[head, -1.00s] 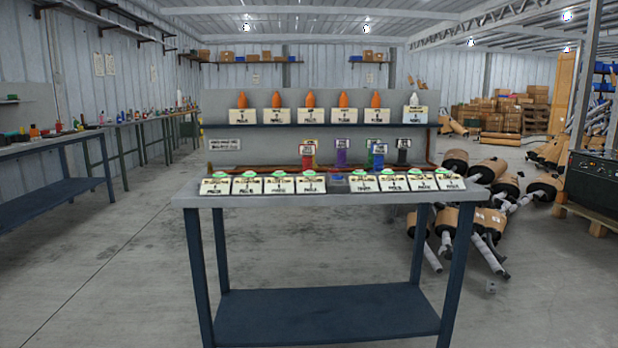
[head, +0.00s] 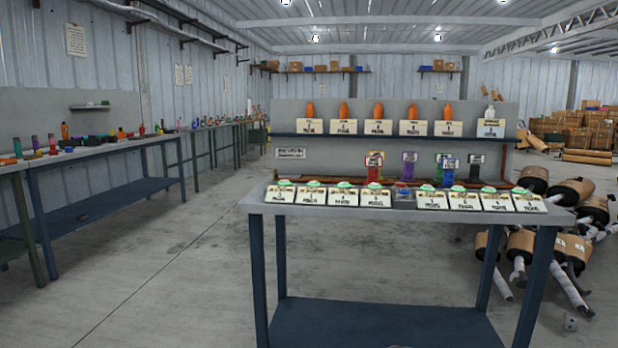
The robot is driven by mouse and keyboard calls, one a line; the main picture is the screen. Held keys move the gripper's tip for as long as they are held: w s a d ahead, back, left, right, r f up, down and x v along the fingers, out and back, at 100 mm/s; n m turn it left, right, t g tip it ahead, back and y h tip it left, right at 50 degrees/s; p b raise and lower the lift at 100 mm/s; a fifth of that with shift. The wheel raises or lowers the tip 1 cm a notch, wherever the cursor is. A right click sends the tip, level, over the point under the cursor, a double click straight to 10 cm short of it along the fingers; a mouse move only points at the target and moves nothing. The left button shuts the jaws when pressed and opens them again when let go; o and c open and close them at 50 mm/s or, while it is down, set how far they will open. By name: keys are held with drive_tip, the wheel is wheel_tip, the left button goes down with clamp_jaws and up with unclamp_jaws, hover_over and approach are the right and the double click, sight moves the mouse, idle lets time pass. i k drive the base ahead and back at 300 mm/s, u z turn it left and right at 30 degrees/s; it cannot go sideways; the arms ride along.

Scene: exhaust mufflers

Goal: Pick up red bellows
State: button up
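A red upright piece (head: 374,173) with a small card at its top stands toward the back of the near bench (head: 258,206), left of a purple piece (head: 408,172). It looks like the red bellows, but it is too small for me to make out any folds. Green (head: 438,174), blue (head: 448,176) and black (head: 475,174) pieces stand to its right. The row of labelled cards in front may hide its foot. My gripper is not in view.
Several white cards with green tops (head: 344,194) line the bench's front. Orange bottles (head: 378,111) stand on the shelf above. Wall benches (head: 100,147) run along the left. Mufflers (head: 520,245) lie on the floor at right. The floor left of the near bench is clear.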

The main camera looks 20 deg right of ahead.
sight(373, 162)
drive_tip(key=u, duration=0.2)
drive_tip(key=i, duration=1.3)
drive_tip(key=z, duration=0.6)
